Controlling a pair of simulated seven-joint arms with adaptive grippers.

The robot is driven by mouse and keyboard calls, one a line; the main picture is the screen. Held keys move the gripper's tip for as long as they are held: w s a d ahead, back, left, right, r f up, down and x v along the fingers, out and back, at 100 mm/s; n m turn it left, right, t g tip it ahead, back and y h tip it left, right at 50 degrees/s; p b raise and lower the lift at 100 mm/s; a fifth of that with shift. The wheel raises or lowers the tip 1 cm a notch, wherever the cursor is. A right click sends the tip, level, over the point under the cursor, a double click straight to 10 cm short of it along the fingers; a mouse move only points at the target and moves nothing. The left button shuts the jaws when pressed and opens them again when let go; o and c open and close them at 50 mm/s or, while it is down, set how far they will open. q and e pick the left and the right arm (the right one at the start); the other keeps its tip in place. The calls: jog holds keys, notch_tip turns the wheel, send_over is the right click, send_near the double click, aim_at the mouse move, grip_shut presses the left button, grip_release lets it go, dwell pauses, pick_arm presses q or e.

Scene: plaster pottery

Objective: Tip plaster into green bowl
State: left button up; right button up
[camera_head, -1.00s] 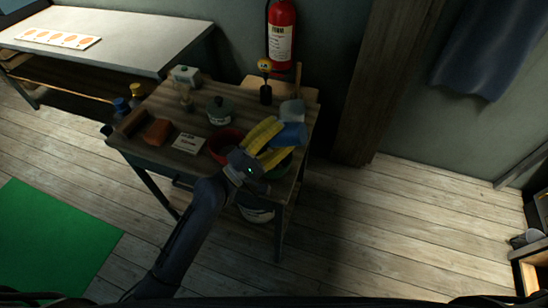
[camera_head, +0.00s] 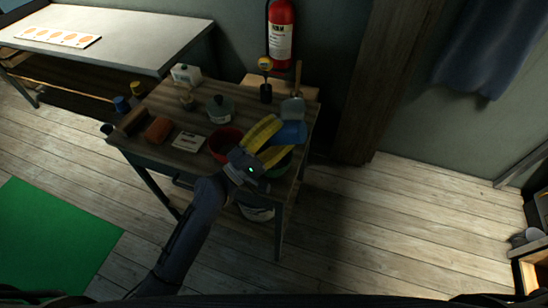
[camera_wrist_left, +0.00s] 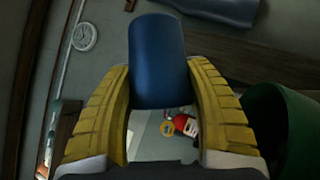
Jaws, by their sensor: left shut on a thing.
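My left gripper (camera_head: 272,142), with yellow fingers, is shut on a blue cup (camera_head: 292,132) at the right side of the small wooden table. The cup also shows between the fingers in the left wrist view (camera_wrist_left: 156,60), where I see its side but not its contents. The green bowl (camera_head: 281,168) is on the table just below the cup and fingers in the head view, mostly hidden by them. A dark green curved wall of it fills the right of the left wrist view (camera_wrist_left: 285,130). I see no plaster flowing. My right gripper is not in view.
A red bowl (camera_head: 221,143) stands just left of the gripper. A lidded pot (camera_head: 220,110), a white card (camera_head: 188,142), a brown block (camera_head: 158,129) and a grey scoop (camera_head: 293,108) are also on the table. A fire extinguisher (camera_head: 281,35) hangs behind.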

pick_arm(q)
jog(key=shift+w+a+r+n+t+p, duration=0.15)
jog(key=shift+r+n+t+p, duration=0.25)
jog(key=shift+n, duration=0.2)
jog(key=shift+s+a+r+n+t+p, duration=0.1)
jog(key=shift+r+n+t+p, duration=0.2)
jog(key=shift+n+t+p, duration=0.25)
dwell(0.8)
jog(key=shift+w+a+n+t+y+p, duration=0.1)
jog(key=shift+a+n+t+y+p, duration=0.15)
jog(key=shift+n+t+p, duration=0.35)
dwell(0.8)
jog(key=shift+d+m+g, duration=0.2)
jog(key=shift+m+g, duration=0.45)
jog(key=shift+g, duration=0.2)
jog(key=shift+d+f+m+g, duration=0.2)
jog(key=shift+f+m+g, duration=0.3)
jog(key=shift+m, duration=0.2)
jog(key=shift+d+f+m+g, duration=0.2)
jog(key=shift+m+g, duration=0.2)
jog(key=shift+m, duration=0.2)
jog(key=shift+d+m, duration=0.15)
jog(key=shift+m, duration=0.15)
jog(key=shift+d+m+g, duration=0.1)
jog(key=shift+m+g, duration=0.3)
